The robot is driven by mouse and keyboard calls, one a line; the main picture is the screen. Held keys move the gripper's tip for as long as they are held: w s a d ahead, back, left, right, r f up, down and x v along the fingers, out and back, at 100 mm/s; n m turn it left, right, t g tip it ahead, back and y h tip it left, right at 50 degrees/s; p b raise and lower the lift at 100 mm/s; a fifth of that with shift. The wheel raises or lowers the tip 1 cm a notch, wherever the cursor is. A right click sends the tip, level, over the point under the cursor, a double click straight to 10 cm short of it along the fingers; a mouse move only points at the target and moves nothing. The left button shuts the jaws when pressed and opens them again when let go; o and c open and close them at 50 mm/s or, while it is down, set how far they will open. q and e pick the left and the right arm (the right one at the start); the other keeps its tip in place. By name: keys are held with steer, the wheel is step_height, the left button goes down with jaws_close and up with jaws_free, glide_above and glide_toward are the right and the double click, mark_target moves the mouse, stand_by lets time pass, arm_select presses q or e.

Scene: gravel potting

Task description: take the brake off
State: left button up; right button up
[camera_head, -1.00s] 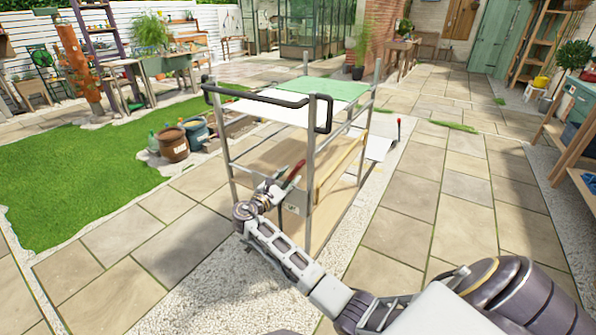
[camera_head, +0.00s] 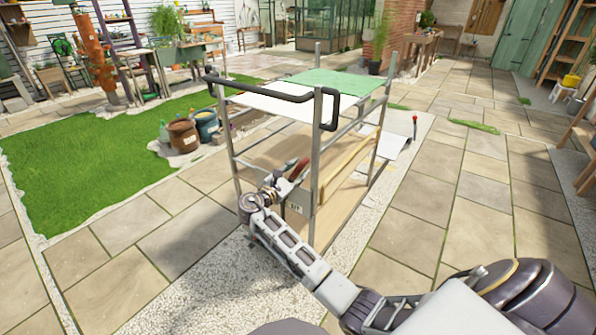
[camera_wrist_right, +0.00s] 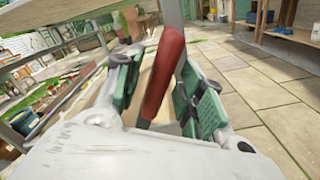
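The brake lever is a red handle (camera_head: 300,168) at the near end of a metal-framed cart (camera_head: 317,185), by a small labelled plate. My right gripper (camera_head: 284,187) is at the lever, low beside the cart's near post. In the right wrist view the red handle (camera_wrist_right: 165,75) stands tilted between the two green-padded fingers (camera_wrist_right: 163,95). The fingers are apart, with a gap on the left side of the handle; the right pads are close to it, and I cannot tell whether they touch. The lever's lower end is hidden behind the gripper. My left gripper is not in view.
The cart has a black push handle (camera_head: 262,92) and a green and white top (camera_head: 335,84). A white ramp-like panel (camera_head: 390,143) and a red-tipped rod (camera_head: 415,121) are behind it. Pots (camera_head: 184,137) stand left by the lawn. Paving to the right is clear.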

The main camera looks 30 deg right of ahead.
jaws_close()
stand_by(0.4)
